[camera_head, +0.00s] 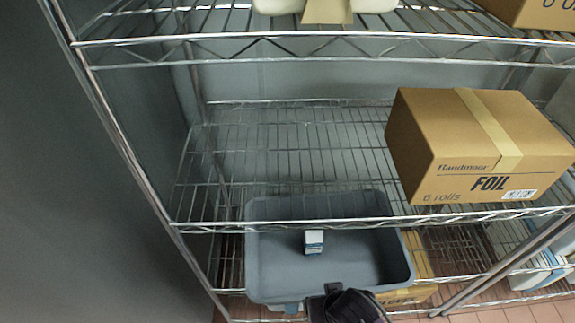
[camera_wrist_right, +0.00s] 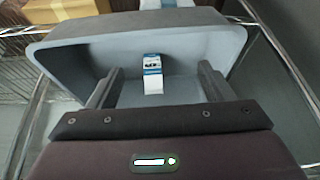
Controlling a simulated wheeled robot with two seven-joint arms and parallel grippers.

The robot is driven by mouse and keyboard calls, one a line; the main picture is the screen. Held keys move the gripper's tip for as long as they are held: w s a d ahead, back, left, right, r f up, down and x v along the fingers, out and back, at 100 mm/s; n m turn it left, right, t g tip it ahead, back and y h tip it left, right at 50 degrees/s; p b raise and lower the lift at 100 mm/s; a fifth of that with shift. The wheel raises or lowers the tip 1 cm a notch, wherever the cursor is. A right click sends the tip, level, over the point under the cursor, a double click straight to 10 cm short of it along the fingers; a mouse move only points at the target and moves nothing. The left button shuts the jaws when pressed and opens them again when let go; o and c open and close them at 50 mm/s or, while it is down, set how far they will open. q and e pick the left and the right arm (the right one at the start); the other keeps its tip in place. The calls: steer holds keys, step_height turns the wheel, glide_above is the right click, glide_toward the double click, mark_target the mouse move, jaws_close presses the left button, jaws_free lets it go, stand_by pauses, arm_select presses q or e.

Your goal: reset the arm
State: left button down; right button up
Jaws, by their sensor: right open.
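A grey bin (camera_head: 270,265) sits low at the metal rack in the head view; its wall (camera_wrist_right: 75,62) also fills much of the right wrist view. A small white and blue box (camera_head: 314,241) stands inside the bin, and it shows in the wrist view (camera_wrist_right: 153,75) between and beyond my fingers. My right gripper (camera_wrist_right: 158,72) is open and empty, with its fingers apart at the bin's near side. In the head view only its dark wrist part shows at the bottom, by the bin's front edge. My left gripper is not in view.
A wire rack surrounds the bin. A cardboard foil box (camera_head: 450,145) stands on the middle shelf at right, whose left part is bare. Another carton (camera_head: 420,262) is low behind the bin. A rack post (camera_head: 510,260) stands at right.

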steer(key=d+r+g, duration=0.1)
steer(key=d+r, duration=0.8)
steer(key=d, duration=0.2)
step_height(320, 180, down, 35)
steer(key=s+g+b, duration=0.1)
steer(key=b, duration=0.5)
arm_select(q)
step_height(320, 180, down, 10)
steer(key=b, duration=0.4)
arm_select(e)
steer(key=s+d+f+n+g, duration=0.1)
steer(key=s+d+f, duration=0.2)
steer(key=s+f, duration=1.7)
step_height(320, 180, down, 3)
steer(key=shift+f+g+h, duration=0.1)
steer(key=shift+g+h, duration=0.2)
steer(key=shift+h, duration=0.1)
steer(key=shift+d, duration=0.1)
steer(key=shift+c, duration=0.4)
